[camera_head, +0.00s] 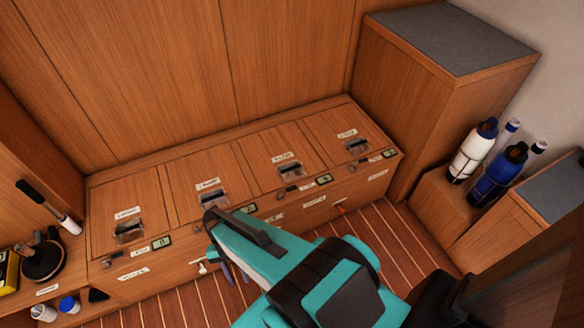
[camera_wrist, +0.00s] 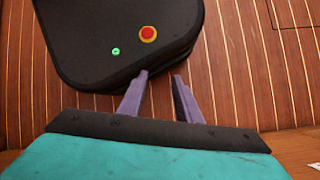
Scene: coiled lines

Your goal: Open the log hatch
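A low wooden bench has several hatches in its top, each with a dark recessed latch and a small white label. From left to right they are the first hatch (camera_head: 108,204), the second hatch (camera_head: 190,178), the third hatch (camera_head: 263,150) and the fourth hatch (camera_head: 328,126). All lie flat and closed. The labels are too small to read surely, so I cannot tell which is the log hatch. My gripper (camera_head: 235,273) hangs in front of the bench, apart from the hatches. In the wrist view my gripper (camera_wrist: 161,76) is open and empty, its purple fingers apart above the striped floor.
Small displays, labels and hooks line the bench front. A tall wooden cabinet (camera_head: 410,90) stands right of the bench, with several bottles (camera_head: 472,152) beyond it. A left shelf holds a black round object (camera_head: 43,262) and small jars. The striped floor (camera_head: 395,240) before the bench is partly clear.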

